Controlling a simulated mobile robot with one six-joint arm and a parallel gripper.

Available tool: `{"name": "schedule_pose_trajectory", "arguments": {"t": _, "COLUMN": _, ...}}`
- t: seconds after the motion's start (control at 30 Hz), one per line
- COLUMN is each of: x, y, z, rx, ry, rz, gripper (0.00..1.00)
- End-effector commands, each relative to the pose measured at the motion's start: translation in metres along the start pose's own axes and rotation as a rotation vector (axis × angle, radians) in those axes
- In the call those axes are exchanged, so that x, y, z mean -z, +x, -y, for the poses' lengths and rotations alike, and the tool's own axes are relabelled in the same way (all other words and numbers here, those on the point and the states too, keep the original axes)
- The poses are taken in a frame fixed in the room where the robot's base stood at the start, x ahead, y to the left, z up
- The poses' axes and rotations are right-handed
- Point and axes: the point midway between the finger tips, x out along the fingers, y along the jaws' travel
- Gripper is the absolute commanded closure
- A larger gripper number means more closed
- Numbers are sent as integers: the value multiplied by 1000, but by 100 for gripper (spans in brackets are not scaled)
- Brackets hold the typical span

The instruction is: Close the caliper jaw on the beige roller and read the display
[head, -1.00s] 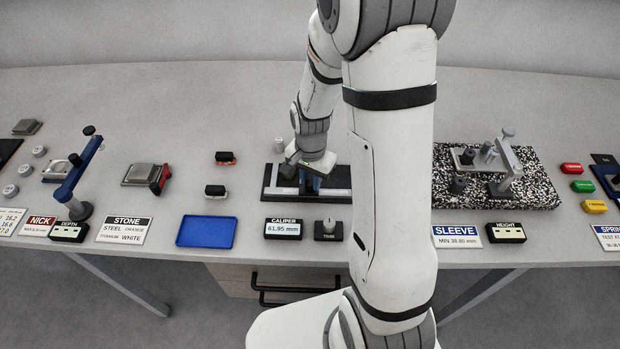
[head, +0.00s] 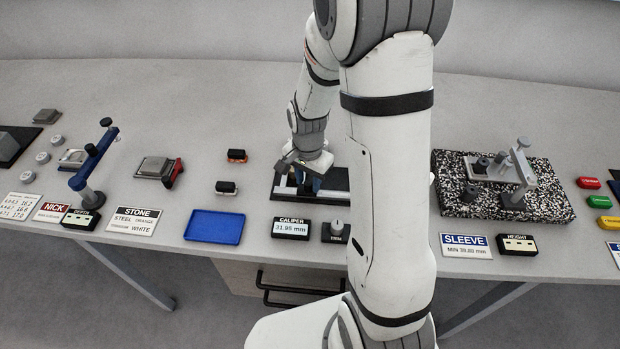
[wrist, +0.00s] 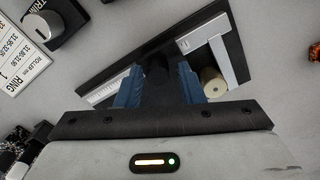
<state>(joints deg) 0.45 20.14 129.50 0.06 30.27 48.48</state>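The caliper (head: 340,178) lies on the bench, mostly behind my arm in the head view. In the wrist view its dark base (wrist: 95,75) carries a pale scale and grey jaw parts (wrist: 238,62). The beige roller (wrist: 213,82) sits inside the grey jaw corner, just right of my right finger. My gripper (wrist: 158,85) has its blue fingers on either side of the dark handle of the sliding jaw (wrist: 158,65) and looks shut on it. Contact between the sliding jaw and roller is hidden. The caliper display (head: 291,228) reads 31.95 mm.
A knob box (head: 335,231) stands right of the display, and an empty blue tray (head: 214,227) lies left. A speckled plate with a height gauge (head: 520,180) stands at right. A roller and ring card (wrist: 25,60) shows in the wrist view.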

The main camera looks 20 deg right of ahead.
Motion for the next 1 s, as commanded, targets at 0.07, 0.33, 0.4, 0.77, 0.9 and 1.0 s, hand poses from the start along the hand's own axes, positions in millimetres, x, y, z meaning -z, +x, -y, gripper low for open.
{"name": "schedule_pose_trajectory", "arguments": {"t": 0.07, "x": 1, "y": 0, "z": -1, "rx": -1, "ry": 2, "rz": 0, "gripper": 59}}
{"name": "schedule_pose_trajectory", "arguments": {"t": 0.33, "x": 1, "y": 0, "z": -2, "rx": -1, "ry": 4, "rz": 0, "gripper": 57}}
{"name": "schedule_pose_trajectory", "arguments": {"t": 0.4, "x": 1, "y": -4, "z": -1, "rx": 0, "ry": 4, "rz": 0, "gripper": 57}}
{"name": "schedule_pose_trajectory", "arguments": {"t": 0.77, "x": 2, "y": -59, "z": -1, "rx": 2, "ry": 5, "rz": -2, "gripper": 57}}
{"name": "schedule_pose_trajectory", "arguments": {"t": 0.9, "x": 2, "y": -73, "z": -1, "rx": 1, "ry": 5, "rz": -1, "gripper": 57}}
{"name": "schedule_pose_trajectory", "arguments": {"t": 1.0, "x": 1, "y": -77, "z": -2, "rx": -1, "ry": 5, "rz": 0, "gripper": 57}}
